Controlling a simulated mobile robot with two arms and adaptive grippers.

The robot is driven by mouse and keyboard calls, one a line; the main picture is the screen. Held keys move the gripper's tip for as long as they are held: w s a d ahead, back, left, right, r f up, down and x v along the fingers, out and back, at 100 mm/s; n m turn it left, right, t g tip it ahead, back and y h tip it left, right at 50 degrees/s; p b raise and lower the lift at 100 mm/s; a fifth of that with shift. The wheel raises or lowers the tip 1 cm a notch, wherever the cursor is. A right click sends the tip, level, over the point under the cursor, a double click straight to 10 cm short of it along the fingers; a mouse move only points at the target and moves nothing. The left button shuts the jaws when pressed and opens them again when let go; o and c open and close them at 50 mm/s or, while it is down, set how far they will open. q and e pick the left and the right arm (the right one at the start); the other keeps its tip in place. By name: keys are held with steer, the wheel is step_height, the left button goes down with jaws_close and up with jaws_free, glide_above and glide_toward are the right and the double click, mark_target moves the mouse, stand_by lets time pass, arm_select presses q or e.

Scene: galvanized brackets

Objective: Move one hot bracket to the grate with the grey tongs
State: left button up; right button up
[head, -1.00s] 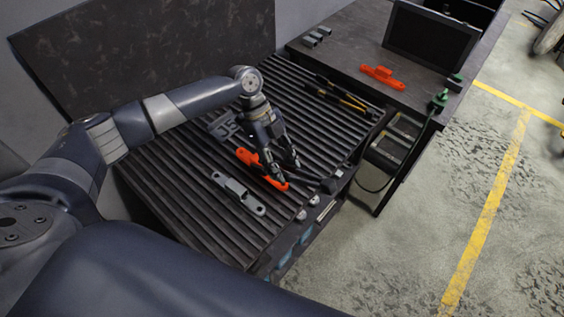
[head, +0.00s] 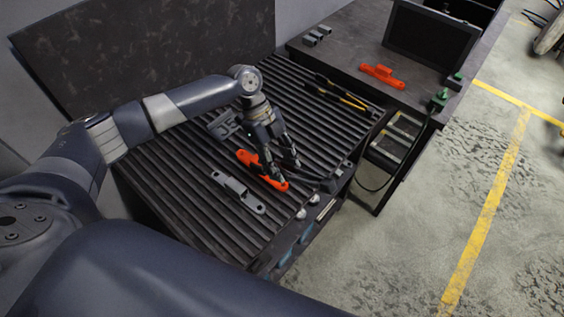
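An orange-red bracket (head: 247,158), hot-looking in colour, lies on the dark ribbed grate surface (head: 205,205). A grey bracket (head: 238,191) lies to its left and nearer to me. Another orange-red bracket (head: 382,76) lies on the dark table at the back right. My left gripper (head: 287,172) points down over the near end of the first orange bracket; its fingers are apart, and one partly covers the bracket. I see nothing clearly held between them. Long tools with black and yellow handles (head: 341,93) lie at the far right of the ribs. I cannot clearly make out grey tongs. My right gripper is not in view.
A grey fixture (head: 224,124) lies behind the gripper. A dark block (head: 331,185) sits at the ribbed surface's right edge, close to my fingers. A monitor (head: 430,38), small grey blocks (head: 317,36) and a green part (head: 438,99) stand on the back table. Open floor lies right.

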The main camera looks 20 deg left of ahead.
arm_select(q)
step_height(320, 180, up, 10)
steer(key=p, duration=0.8)
steer(key=s+d+r, duration=0.2)
steer(key=s+r, duration=0.1)
steer(key=s, duration=0.4)
steer(key=s+d+r+p, duration=0.1)
steer(key=s+d+r, duration=0.2)
steer(key=s, duration=0.5)
steer(key=shift+d, duration=0.2)
stand_by(0.4)
